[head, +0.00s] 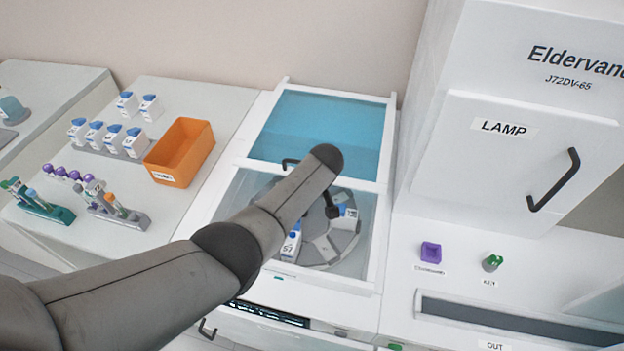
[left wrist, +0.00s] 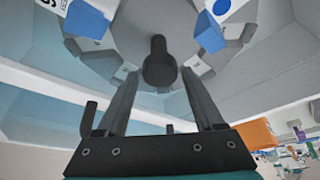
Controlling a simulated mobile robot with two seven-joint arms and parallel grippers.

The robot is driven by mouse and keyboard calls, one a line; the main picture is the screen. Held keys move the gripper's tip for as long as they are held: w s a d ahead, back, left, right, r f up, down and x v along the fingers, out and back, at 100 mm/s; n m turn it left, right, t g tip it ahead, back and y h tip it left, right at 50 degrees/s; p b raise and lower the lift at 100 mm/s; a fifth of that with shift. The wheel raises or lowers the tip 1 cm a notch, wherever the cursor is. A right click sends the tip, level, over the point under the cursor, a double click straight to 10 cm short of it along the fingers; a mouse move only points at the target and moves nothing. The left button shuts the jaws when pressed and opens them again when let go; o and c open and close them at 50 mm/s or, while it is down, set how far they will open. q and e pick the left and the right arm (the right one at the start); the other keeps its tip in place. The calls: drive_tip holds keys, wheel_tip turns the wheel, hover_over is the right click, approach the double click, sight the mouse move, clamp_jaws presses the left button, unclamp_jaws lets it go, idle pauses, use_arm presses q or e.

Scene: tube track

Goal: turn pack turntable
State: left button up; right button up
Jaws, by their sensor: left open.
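The grey turntable (head: 325,249) lies in the open front part of a white-framed well, partly hidden by my left arm. A white pack with a blue top (head: 291,243) stands at its left front, and another pack (head: 345,213) stands at its right. In the left wrist view the turntable (left wrist: 150,98) fills the upper middle, with a dark central knob (left wrist: 160,64). My left gripper (left wrist: 160,76) is open, and the knob appears between its fingertips with gaps on both sides. Whether the fingers are at knob depth is unclear. My right gripper is not in view.
A blue panel (head: 320,126) with a black handle covers the rear of the well. An orange bin (head: 180,152), several packs and tube racks (head: 118,212) stand left. A LAMP cabinet (head: 520,150), purple block (head: 430,252) and green item (head: 492,262) are right.

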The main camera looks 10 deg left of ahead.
use_arm(q)
drive_tip(key=p+v, duration=0.3)
drive_tip(key=v, duration=1.1)
drive_tip(key=shift+d, duration=0.1)
